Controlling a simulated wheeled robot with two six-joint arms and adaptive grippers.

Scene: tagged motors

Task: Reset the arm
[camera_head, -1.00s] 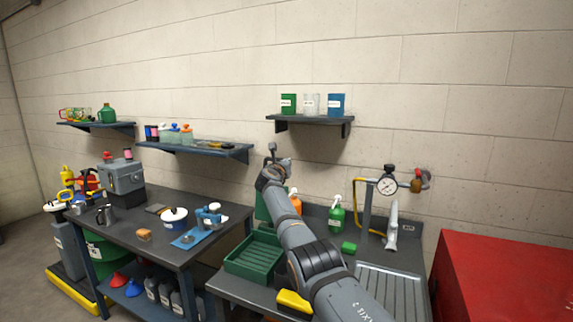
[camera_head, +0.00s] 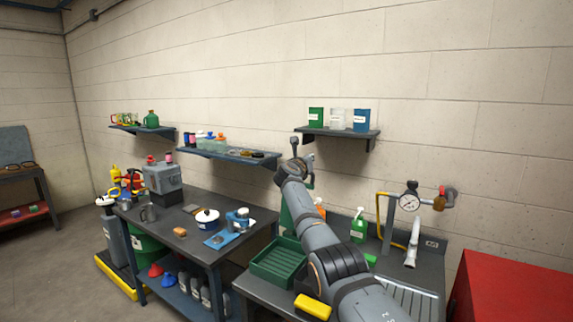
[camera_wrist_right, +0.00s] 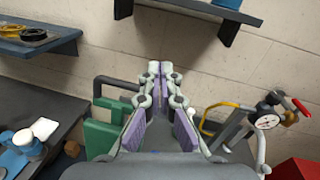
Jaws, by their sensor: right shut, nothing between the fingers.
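My right arm (camera_head: 335,260) reaches up and away from the lower right in the head view. It passes in front of the bench with the green tray. Its gripper (camera_head: 307,161) is small and partly hidden behind the wrist, below the wall shelf with the cans. In the right wrist view the gripper (camera_wrist_right: 166,72) points away with its fingers together and nothing between them. It is in the air, with the wall behind it. My left gripper is not in view.
A green tray (camera_head: 278,263), a green spray bottle (camera_head: 359,229) and a gauge (camera_head: 409,206) are on or above the near bench. A wall shelf (camera_head: 338,133) holds cans. A red cabinet (camera_head: 515,290) stands at right. Open floor (camera_head: 50,270) lies at left.

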